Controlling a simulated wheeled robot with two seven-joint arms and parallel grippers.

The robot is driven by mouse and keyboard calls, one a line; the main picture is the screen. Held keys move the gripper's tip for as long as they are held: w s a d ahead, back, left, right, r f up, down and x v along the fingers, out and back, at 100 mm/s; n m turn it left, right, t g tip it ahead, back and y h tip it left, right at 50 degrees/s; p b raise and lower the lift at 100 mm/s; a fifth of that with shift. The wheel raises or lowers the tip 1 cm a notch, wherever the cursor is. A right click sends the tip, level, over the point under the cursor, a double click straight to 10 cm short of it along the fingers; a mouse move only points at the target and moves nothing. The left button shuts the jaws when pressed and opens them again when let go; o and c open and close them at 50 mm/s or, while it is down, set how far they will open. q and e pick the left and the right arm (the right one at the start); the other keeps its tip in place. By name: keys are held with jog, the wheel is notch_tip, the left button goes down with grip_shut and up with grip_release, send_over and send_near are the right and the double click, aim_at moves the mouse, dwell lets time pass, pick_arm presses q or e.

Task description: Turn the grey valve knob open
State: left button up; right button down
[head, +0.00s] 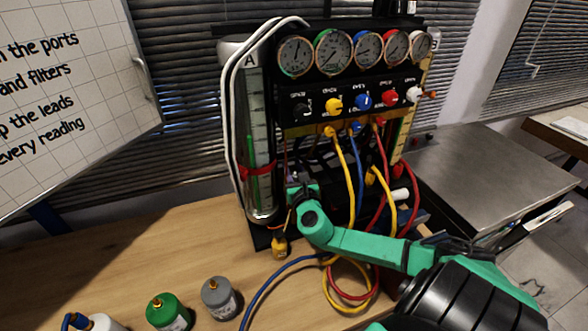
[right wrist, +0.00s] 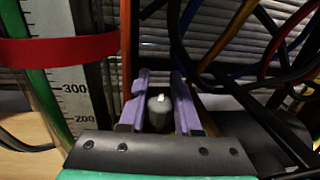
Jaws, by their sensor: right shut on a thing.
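The grey valve knob (right wrist: 159,112) shows in the right wrist view as a short grey cylinder with a pale mark on top. It sits between the two purple fingers of my right gripper (right wrist: 159,92), which is shut on it. In the head view my right gripper (head: 301,187) is low at the front of the gauge rig (head: 345,90), just right of the clear cylinder's base. The knob is hidden there behind the gripper and arm. My left gripper is not in view.
The clear scaled cylinder (head: 257,130) with a red band stands left of my right gripper. Yellow, blue and red hoses (head: 352,170) hang close by on the right.

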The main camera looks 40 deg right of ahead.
dwell(0.4)
jog(key=c, duration=0.6)
grip_release()
jog(key=v, duration=1.4)
jog(key=shift+s+b, duration=0.35)
jog(key=shift+b, duration=0.05)
